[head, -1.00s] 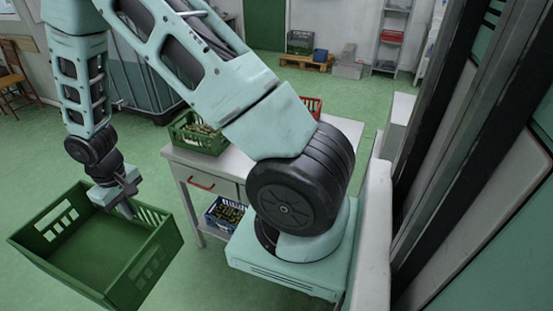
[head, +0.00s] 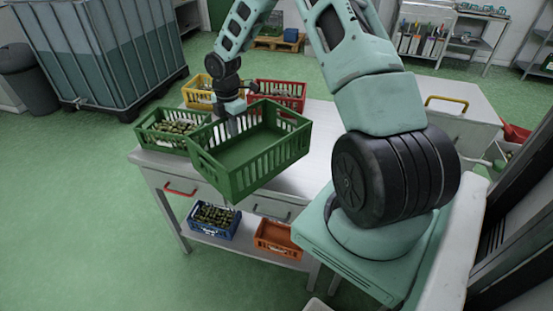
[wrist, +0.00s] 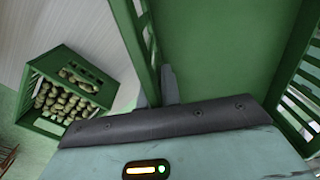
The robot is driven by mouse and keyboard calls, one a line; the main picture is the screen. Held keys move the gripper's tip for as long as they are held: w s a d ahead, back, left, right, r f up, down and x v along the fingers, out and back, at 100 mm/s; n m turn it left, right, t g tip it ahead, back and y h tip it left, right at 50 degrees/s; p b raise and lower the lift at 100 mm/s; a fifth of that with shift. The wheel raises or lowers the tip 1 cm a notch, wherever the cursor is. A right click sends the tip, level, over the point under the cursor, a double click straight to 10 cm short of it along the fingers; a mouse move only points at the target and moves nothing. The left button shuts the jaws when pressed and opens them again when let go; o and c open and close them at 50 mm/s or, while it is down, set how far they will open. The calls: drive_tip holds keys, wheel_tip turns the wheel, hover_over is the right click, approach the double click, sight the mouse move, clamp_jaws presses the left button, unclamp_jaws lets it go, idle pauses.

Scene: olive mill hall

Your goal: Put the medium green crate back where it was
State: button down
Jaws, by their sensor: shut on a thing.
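The green crate (head: 262,150) is empty and hangs from my gripper (head: 232,126), slightly tilted, above the front part of the grey table (head: 313,132). My gripper is shut on the crate's far-left wall. In the wrist view the crate (wrist: 225,50) fills the right side, with one finger of my gripper (wrist: 168,88) at its wall. Another green crate (head: 150,143), full of olives, stands on the table just left of the held one. It also shows in the wrist view (wrist: 38,118). Whether the held crate touches it is unclear.
A yellow crate (head: 190,98) and a red crate (head: 297,103) stand at the table's back. A blue crate (head: 228,232) with olives and an orange crate (head: 265,245) are on the lower shelf. The tabletop right of the held crate is clear.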

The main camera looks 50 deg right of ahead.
sight(249, 137)
drive_tip(key=d+n, duration=0.6)
drive_tip(key=d, duration=0.1)
drive_tip(key=f, duration=0.3)
drive_tip(key=f+p, duration=0.1)
drive_tip(key=f, duration=0.1)
drive_tip(key=f+p, duration=0.1)
drive_tip(key=f, duration=0.2)
drive_tip(key=shift+w+d+f, duration=0.15)
drive_tip(key=shift+w+f, duration=0.15)
drive_tip(key=shift+f, duration=0.05)
drive_tip(key=shift+f, duration=0.15)
drive_tip(key=c, duration=1.6)
unclamp_jaws()
